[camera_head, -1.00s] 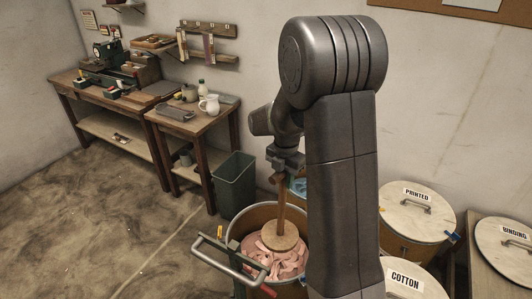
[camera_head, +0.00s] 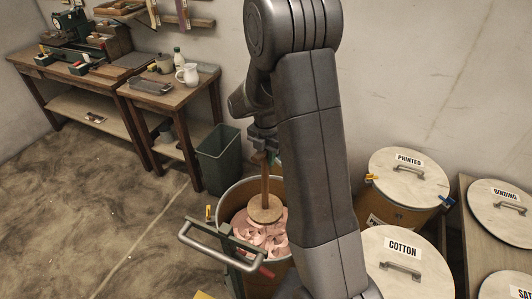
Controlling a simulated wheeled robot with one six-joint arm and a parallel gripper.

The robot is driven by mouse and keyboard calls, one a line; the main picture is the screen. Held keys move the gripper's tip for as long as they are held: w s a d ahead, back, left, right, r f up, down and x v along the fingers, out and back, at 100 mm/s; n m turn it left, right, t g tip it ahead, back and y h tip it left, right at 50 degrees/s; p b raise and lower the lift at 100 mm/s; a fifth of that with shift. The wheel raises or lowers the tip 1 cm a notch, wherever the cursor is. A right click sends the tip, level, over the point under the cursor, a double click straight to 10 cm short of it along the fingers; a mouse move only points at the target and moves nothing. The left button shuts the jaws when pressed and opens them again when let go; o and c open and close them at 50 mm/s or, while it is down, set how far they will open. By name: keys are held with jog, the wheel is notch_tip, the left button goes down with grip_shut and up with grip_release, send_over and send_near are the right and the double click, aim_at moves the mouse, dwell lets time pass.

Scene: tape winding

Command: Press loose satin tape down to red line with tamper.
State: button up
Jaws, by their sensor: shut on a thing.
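My gripper (camera_head: 264,143) is shut on the upper end of the wooden handle of the tamper (camera_head: 265,209). The tamper hangs upright, its round wooden disc inside the mouth of an open drum (camera_head: 230,194). Loose pink satin tape (camera_head: 262,236) lies in folds in the drum, under and in front of the disc. The disc covers part of the tape, and I cannot tell how firmly it presses. I cannot make out the red line inside the drum. My arm hides the drum's right side.
A metal handle bar (camera_head: 209,249) crosses the drum's near left side. A green bin (camera_head: 218,158) stands behind the drum. Lidded drums marked PRINTED (camera_head: 408,175) and COTTON (camera_head: 403,266) stand to the right. Open floor lies to the left.

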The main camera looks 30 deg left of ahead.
jog(key=b, duration=1.1)
send_near(266, 207)
jog(key=shift+w+a+f, duration=0.4)
jog(key=shift+w, duration=0.3)
jog(key=shift+f, duration=0.15)
jog(key=shift+f+b, duration=4.4)
jog(key=shift+f, duration=1.25)
jog(key=shift+r, duration=0.1)
